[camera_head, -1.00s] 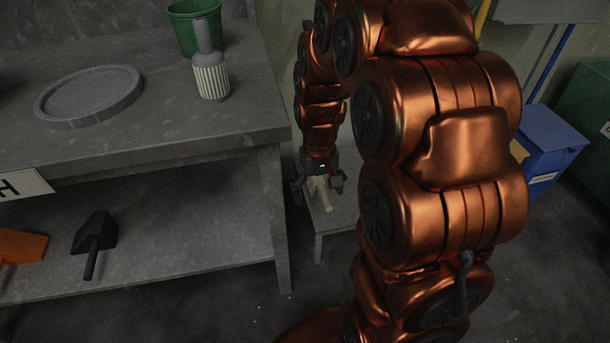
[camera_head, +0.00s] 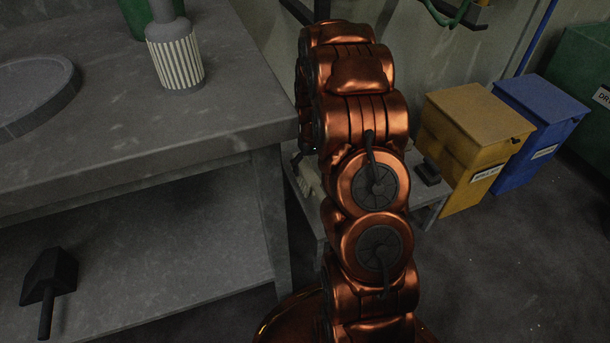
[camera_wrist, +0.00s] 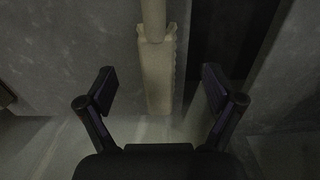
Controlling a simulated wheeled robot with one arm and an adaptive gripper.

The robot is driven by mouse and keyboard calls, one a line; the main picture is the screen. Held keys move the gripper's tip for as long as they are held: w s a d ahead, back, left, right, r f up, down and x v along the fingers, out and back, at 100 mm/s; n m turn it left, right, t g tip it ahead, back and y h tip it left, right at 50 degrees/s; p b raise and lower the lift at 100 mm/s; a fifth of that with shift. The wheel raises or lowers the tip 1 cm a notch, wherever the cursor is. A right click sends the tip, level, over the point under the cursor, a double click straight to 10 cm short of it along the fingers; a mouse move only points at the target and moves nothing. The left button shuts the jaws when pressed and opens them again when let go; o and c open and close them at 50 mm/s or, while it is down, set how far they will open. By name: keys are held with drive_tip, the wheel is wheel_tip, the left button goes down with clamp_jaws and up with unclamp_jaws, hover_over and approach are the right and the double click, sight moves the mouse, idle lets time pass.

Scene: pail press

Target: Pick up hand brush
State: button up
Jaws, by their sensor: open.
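The hand brush (camera_wrist: 156,75) is pale beige, with a narrow round handle at the top and a wider block with notched edges below. In the wrist view it lies between the two fingers of my gripper (camera_wrist: 159,90), with a gap on each side. My gripper is open and holds nothing. In the head view my arm hides most of the gripper. A pale part of the brush (camera_head: 309,178) shows beside my arm, on a low grey stand.
The grey workbench (camera_head: 225,125) is close on the left, with a striped-bottomed grey item (camera_head: 176,55) on top and a dark scoop (camera_head: 48,283) on its lower shelf. A yellow bin (camera_head: 465,140) and a blue bin (camera_head: 540,125) stand right. The floor in front is clear.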

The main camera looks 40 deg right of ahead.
sight(313, 179)
drive_tip(key=shift+f, duration=0.9)
drive_tip(key=shift+d+f+b, duration=0.15)
drive_tip(key=shift+f+b, duration=0.65)
drive_tip(key=shift+f, duration=0.5)
drive_tip(key=shift+d+f+b, duration=0.1)
drive_tip(key=shift+f+b, duration=0.65)
drive_tip(key=shift+f, duration=0.5)
drive_tip(key=c, duration=1.4)
